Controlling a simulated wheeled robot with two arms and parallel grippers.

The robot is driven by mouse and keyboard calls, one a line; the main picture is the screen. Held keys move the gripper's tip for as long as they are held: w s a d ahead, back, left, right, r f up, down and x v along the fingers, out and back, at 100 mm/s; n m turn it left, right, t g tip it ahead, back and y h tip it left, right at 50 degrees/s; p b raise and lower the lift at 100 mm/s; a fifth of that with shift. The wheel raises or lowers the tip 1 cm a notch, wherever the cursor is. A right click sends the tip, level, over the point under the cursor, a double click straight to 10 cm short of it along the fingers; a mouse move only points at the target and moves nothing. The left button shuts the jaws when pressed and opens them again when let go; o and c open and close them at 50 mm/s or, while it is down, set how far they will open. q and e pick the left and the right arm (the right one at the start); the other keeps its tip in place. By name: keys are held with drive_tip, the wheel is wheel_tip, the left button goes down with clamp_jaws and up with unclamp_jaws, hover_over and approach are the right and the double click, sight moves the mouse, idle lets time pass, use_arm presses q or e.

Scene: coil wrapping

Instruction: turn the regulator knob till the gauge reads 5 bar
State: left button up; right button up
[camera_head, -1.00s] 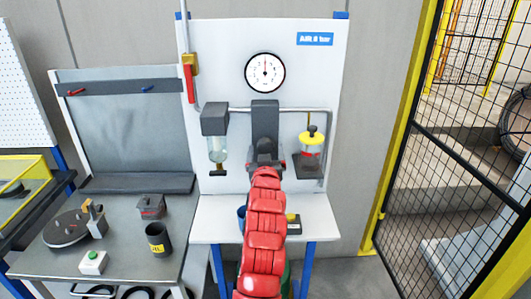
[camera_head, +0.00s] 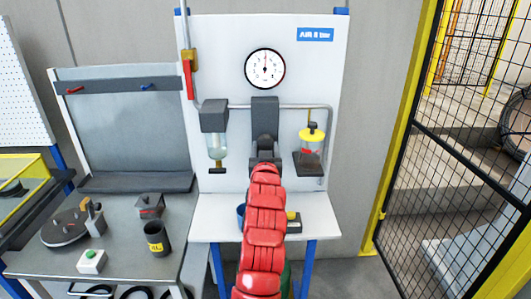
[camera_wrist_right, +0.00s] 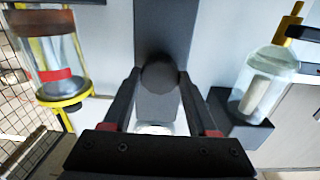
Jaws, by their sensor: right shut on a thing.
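The round white gauge (camera_head: 265,69) with a black rim is high on the white panel (camera_head: 220,50). Its needle looks close to upright; the numbers are too small to read. The dark grey regulator body (camera_head: 265,107) is below it on the pipe. In the right wrist view the round dark knob (camera_wrist_right: 160,77) lies between the fingers of my right gripper (camera_wrist_right: 160,85), which is shut on it. In the head view my right gripper (camera_head: 265,153) hides the knob, and my red arm reaches up to it from below. My left gripper is not in view.
A clear filter bowl (camera_head: 217,146) hangs left of the regulator. A yellow-topped lubricator (camera_head: 312,147) is to its right. A red-handled valve (camera_head: 188,78) is on the left pipe. A white shelf (camera_head: 320,215) is below. A grey bench (camera_head: 125,262) is at left, a mesh fence (camera_head: 450,175) at right.

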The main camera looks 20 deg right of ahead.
drive_tip(key=m+b, duration=0.3)
drive_tip(key=b, duration=0.1)
drive_tip(key=shift+f+m, duration=0.15)
drive_tip(key=shift+m, duration=0.15)
drive_tip(key=shift+m+b, duration=1)
drive_tip(key=shift+m, duration=0.2)
drive_tip(key=shift+r, duration=0.2)
drive_tip(key=o, duration=1.4)
drive_tip(key=shift+c, duration=0.2)
drive_tip(key=b+v, duration=1)
drive_tip(key=v, duration=0.7)
drive_tip(key=shift+s+r, duration=0.15)
drive_tip(key=shift+r, duration=0.05)
